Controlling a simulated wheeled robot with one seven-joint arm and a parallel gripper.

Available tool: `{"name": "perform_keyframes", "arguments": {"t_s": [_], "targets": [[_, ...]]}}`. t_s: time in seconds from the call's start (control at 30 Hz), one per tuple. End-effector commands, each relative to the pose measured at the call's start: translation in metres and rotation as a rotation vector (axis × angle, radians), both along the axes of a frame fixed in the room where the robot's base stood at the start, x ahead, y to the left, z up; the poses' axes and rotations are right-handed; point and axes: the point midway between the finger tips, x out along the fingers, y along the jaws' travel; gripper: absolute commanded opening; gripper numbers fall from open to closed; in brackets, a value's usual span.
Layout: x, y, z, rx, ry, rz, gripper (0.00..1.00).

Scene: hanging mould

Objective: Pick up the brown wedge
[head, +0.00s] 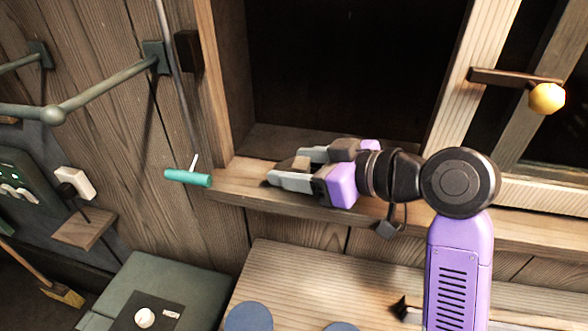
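A small brown block (294,164), which looks like the wedge, is on or just above the window sill at the left end of the opening. My gripper (290,168) reaches in from the right, with its grey fingers apart and one on each side of the block. The block fills most of the gap between the fingers. I cannot tell whether both fingers press on it, or whether it rests on the sill. The purple and black gripper body hides what lies behind it to the right.
The wooden sill (241,190) runs below a dark window opening. A teal handle (188,178) hangs on a rod just left of the gripper. A yellow knob (546,98) sits on the frame at right. A wooden surface (290,285) with blue discs lies below.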

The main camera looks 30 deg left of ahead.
Motion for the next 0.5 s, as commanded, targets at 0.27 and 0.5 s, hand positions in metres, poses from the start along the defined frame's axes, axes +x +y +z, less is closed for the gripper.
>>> {"name": "perform_keyframes", "arguments": {"t_s": [0.27,0.5], "targets": [[0.0000,-0.0004,-0.0003,0.000,0.000,0.000,0.04],[-0.0001,-0.0004,-0.0004,-0.001,0.001,0.000,0.00]]}}
